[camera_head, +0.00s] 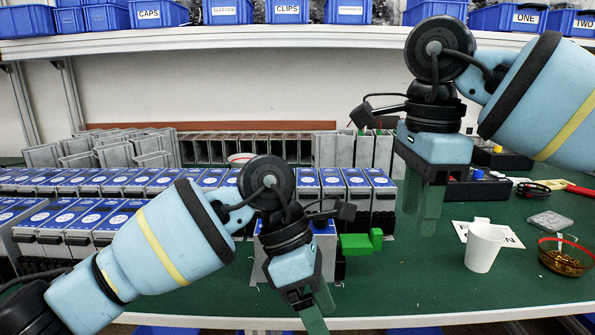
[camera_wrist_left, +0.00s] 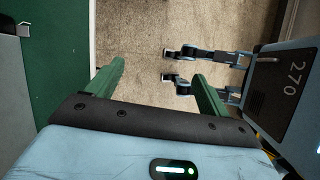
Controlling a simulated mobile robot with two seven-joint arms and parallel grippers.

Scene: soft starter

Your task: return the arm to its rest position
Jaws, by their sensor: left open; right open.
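My left arm comes in from the left in the head view, and its gripper (camera_head: 316,318) points down near the table's front edge. In the left wrist view the two green fingers of the left gripper (camera_wrist_left: 162,75) stand wide apart with nothing between them, over the floor beside the table edge. My right arm comes in from the upper right. Its gripper (camera_head: 424,215) hangs down over the green table (camera_head: 380,275), right of the rows of units. Its green fingers blend with the tabletop, and I see no object held there.
Rows of blue-topped units (camera_head: 90,215) fill the table's left and middle. A green block (camera_head: 357,243) lies near the left gripper. A white cup (camera_head: 484,247) and a bowl of small parts (camera_head: 565,258) stand at right. Labelled blue bins (camera_head: 287,11) line the shelf above.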

